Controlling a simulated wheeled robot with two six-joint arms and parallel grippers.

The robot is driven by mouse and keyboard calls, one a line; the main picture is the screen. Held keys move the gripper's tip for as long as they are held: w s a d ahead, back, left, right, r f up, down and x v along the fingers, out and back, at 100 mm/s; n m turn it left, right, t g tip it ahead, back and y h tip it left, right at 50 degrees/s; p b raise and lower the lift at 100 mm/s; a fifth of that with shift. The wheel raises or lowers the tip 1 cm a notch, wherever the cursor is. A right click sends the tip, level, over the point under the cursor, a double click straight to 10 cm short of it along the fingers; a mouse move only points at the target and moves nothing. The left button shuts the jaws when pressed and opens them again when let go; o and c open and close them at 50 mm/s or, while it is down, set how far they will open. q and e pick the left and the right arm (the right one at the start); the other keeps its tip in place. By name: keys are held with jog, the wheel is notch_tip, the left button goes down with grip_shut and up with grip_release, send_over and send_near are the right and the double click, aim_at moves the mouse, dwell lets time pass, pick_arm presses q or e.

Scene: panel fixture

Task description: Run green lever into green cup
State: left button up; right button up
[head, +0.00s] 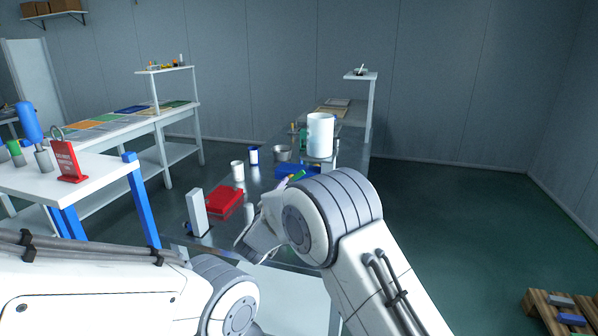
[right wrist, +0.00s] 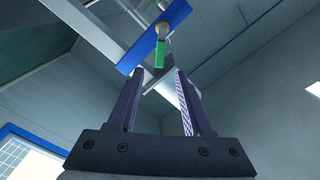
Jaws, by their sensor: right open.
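The green lever (right wrist: 160,53) hangs from a round pivot on a blue panel (right wrist: 153,38) in the right wrist view. In the head view a small green piece (head: 298,175) shows by the blue panel (head: 290,169), just beyond my right wrist. My right gripper (right wrist: 158,72) is open, its two fingers spread and nothing between them; the lever is just beyond the fingertips, roughly in line with the gap. In the head view my arm mostly hides this gripper. A green object (head: 303,139) stands beside the white cylinder; I cannot tell if it is the green cup. My left gripper is out of view.
A red box (head: 223,203), white block (head: 197,211), pale cup (head: 237,171), blue-and-white cup (head: 253,155), metal bowl (head: 282,153) and large white cylinder (head: 320,136) stand on the middle bench. A side table (head: 100,180) holds a red sign (head: 67,161).

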aim_at(299, 176)
jog(key=p+x, duration=0.2)
jog(key=x, duration=0.8)
jog(key=shift+f, duration=0.1)
grip_shut()
